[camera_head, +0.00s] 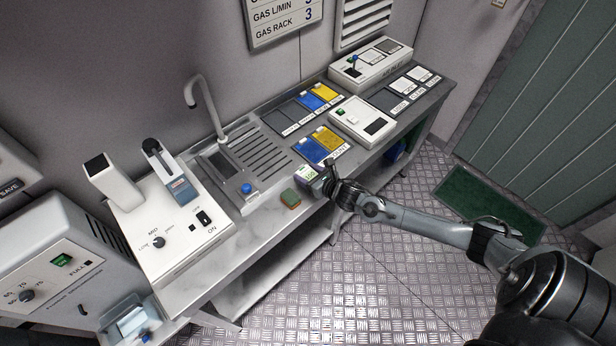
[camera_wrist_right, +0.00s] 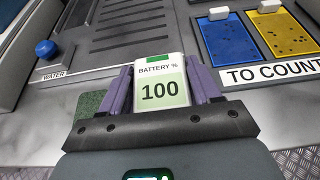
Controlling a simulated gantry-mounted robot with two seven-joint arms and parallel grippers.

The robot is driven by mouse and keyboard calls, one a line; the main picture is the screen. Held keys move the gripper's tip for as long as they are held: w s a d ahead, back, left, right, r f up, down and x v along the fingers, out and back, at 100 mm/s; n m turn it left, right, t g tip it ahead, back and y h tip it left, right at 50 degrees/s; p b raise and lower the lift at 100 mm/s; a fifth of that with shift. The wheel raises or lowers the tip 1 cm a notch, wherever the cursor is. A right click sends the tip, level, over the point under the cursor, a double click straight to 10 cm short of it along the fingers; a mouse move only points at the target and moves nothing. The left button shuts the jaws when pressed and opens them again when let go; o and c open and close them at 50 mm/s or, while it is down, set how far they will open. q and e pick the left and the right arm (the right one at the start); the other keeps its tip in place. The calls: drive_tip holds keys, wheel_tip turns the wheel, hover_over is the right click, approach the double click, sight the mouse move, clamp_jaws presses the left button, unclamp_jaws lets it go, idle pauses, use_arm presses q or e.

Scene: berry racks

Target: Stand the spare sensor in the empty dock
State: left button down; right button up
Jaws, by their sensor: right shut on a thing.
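A white block (camera_wrist_right: 160,85) with a green top mark and a label reading "BATTERY % 100" is between the purple-lined fingers of my right gripper (camera_head: 318,184), which is shut on it. It looks like the spare sensor. In the head view the block (camera_head: 306,174) shows at the gripper, over the counter's front edge. In the right wrist view the gripper (camera_wrist_right: 157,98) hides its lower end. I cannot tell for sure which fixture is the empty dock; a white unit (camera_head: 373,128) with a dark panel sits behind and right of the gripper. My left gripper is not in view.
A green sponge (camera_head: 290,198) lies left of the gripper at the counter edge. Blue and yellow cards (camera_head: 327,138) labelled "TO COUNT" lie behind it. A sink with a tap (camera_head: 205,105) and a white machine (camera_head: 170,230) stand left. Another white unit (camera_head: 392,62) stands at the far right.

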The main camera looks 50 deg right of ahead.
drive_tip(key=shift+f, duration=0.5)
drive_tip(key=shift+f, duration=0.15)
drive_tip(key=o, duration=1.1)
